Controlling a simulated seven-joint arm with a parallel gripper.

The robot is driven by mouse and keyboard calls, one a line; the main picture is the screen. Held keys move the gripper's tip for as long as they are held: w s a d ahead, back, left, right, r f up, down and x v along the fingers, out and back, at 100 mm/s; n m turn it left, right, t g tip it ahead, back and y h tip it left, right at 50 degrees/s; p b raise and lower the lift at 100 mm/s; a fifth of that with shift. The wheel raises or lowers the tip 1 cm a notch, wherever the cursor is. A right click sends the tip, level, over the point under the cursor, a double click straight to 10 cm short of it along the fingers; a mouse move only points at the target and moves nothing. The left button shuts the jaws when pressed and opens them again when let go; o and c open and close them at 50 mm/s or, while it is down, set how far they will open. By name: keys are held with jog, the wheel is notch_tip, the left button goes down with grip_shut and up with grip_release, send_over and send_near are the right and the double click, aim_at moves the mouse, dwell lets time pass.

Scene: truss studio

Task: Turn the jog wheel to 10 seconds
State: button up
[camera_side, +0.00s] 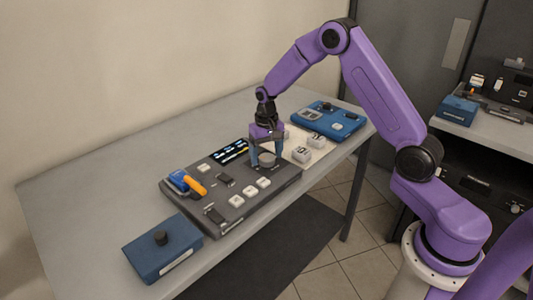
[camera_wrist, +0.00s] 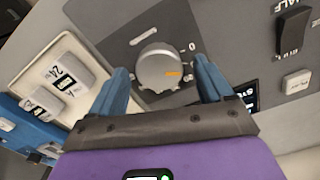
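The jog wheel is a round grey knob (camera_wrist: 158,72) on the dark control panel; it also shows in the side view (camera_side: 267,159). An orange mark lies on its face, right of centre in the wrist view, with a printed 0 beyond the wheel at upper right. My gripper (camera_wrist: 161,66) has blue fingers on both sides of the wheel, with small gaps visible. In the side view my gripper (camera_side: 267,155) is down at the panel's far right part. The panel's display (camera_side: 230,150) is lit, but its text is too small to read.
The panel (camera_side: 190,205) also has white buttons, dark switches and a blue-and-orange item (camera_side: 187,183). A blue box with a black knob (camera_side: 163,248) stands in front. White blocks (camera_side: 302,154) on a pale board and a blue device (camera_side: 328,120) lie behind. The table's left is clear.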

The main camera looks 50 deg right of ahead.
aim_at(266, 157)
notch_tip(266, 157, up, 18)
jog(key=shift+f, duration=0.25)
dwell(0.4)
jog(key=shift+a, duration=0.1)
jog(key=s+a+n, duration=0.8)
jog(key=s+a, duration=0.4)
jog(key=s, duration=0.4)
jog(key=s+d+f+n, duration=0.1)
jog(key=s+n, duration=0.3)
jog(key=s, duration=0.6)
jog(key=s+d+f+n, duration=0.1)
jog(key=s+n, duration=0.3)
jog(key=s, duration=0.7)
jog(key=shift+f, duration=0.9)
